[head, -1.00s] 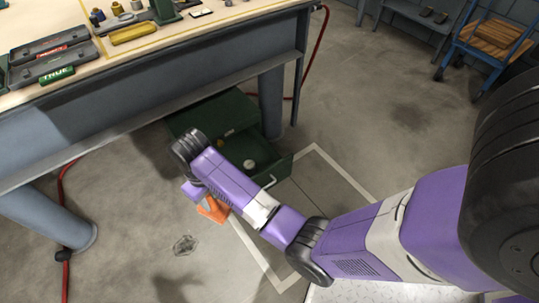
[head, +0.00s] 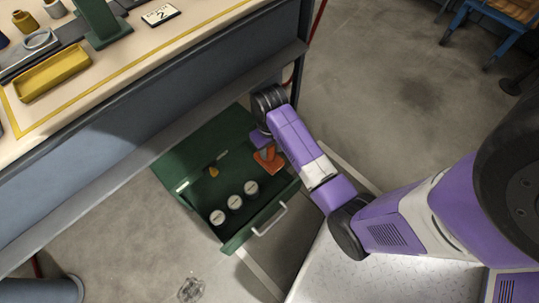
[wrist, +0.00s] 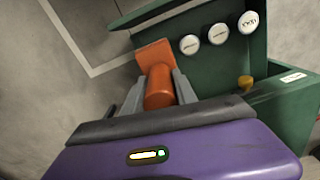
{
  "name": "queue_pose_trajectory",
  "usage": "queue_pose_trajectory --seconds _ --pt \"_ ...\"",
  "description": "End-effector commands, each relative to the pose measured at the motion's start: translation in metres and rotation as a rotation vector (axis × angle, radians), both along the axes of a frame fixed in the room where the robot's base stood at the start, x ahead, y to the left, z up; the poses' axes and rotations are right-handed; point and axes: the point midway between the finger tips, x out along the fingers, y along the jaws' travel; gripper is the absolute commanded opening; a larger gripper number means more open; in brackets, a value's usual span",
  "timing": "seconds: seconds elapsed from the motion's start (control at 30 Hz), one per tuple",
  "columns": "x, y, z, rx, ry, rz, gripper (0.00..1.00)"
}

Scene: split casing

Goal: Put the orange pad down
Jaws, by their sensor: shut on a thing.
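The orange pad (head: 269,160) is in my gripper, at the right end of the open green drawer (head: 243,235) in the head view. In the wrist view the pad (wrist: 153,53) shows a flat orange plate and a round orange grip part. The two grey fingers of my gripper (wrist: 158,88) are shut on that round part. In the head view my gripper (head: 266,148) is partly hidden by my own arm. I cannot tell whether the pad touches the drawer or hangs above it.
Three white round-topped things (head: 234,202) stand in a row in the drawer, with a small yellow thing (head: 213,172) behind them. The workbench (head: 150,75) overhangs the drawer's back. A yellow tray (head: 52,74) lies on the bench. The floor (head: 130,235) left of the drawer is mostly clear.

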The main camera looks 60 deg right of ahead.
Motion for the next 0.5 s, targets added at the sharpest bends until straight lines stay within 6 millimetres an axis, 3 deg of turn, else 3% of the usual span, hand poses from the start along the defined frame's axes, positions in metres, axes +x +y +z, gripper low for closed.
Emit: queue_pose_trajectory --seconds 0.17,0.5 --pt "0.004 -0.002 -0.014 0.001 0.002 0.008 0.00" --pt "0.004 -0.002 -0.097 0.001 0.002 0.010 0.00"
